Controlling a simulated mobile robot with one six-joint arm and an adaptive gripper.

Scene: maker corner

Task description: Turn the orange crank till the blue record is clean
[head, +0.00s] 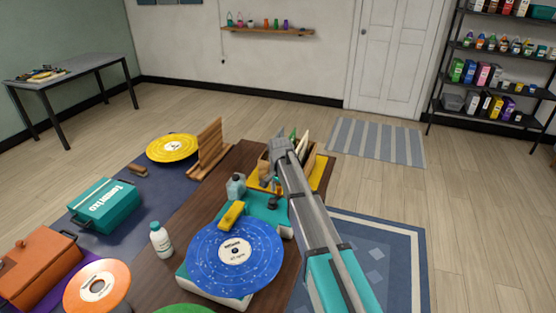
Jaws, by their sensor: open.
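The blue record (212,263) lies flat on a pale base (240,303) at the near middle of the brown table. Its blue face carries scattered white specks, and its label is pale. A yellow block (231,214) sits at the record's far edge. I cannot make out the orange crank; my arm covers part of the area right of the record. My gripper (276,182) is open, beyond the record and to its upper right, near the teal mat (266,210). It is small and partly hidden by my arm.
A white bottle (161,240) stands left of the record, and a grey bottle (236,186) behind it. An orange record (97,287), a teal case (105,205), a yellow record (172,148) and a wooden rack (208,152) are on the left. Brown table surface (185,232) is bare between.

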